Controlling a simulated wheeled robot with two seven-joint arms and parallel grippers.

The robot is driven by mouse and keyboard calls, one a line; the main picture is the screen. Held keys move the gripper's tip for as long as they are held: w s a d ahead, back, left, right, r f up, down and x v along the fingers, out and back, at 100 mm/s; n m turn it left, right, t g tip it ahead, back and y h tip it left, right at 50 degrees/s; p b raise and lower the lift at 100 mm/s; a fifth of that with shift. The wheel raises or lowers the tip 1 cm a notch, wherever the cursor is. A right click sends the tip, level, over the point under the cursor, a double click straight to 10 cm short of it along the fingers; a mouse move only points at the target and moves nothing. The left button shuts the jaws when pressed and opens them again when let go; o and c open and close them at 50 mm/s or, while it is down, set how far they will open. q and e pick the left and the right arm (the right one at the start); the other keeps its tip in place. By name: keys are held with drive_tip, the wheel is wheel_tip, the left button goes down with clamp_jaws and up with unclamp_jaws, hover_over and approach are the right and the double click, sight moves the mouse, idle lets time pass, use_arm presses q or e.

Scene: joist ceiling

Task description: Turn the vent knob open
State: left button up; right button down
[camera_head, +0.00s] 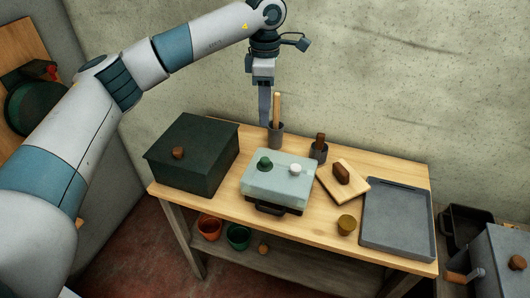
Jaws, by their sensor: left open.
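A pale blue-green box (275,186) with a dark front handle stands on the middle of the wooden table. Its top carries a dark green knob (264,163) and a white knob (295,169). I cannot tell which of them is the vent knob, or how either is turned. My left gripper (265,118) is open and points down behind the box, apart from both knobs. My right gripper is out of view.
On the table (303,232) are a dark green lidded box (190,165) at left, a small dark cup (318,153), a board (352,194) with a brown block, an olive round piece (346,225) and a grey tray (397,220). Pots (238,236) stand on the lower shelf.

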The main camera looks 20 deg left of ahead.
sight(265, 159)
use_arm(q)
wheel_tip(265, 159, down, 15)
drive_tip(key=p, duration=0.6)
drive_tip(key=shift+s+f, duration=0.1)
drive_tip(key=shift+f, duration=0.1)
drive_tip(key=shift+f+p, duration=0.35)
drive_tip(key=shift+f, duration=0.15)
clamp_jaws()
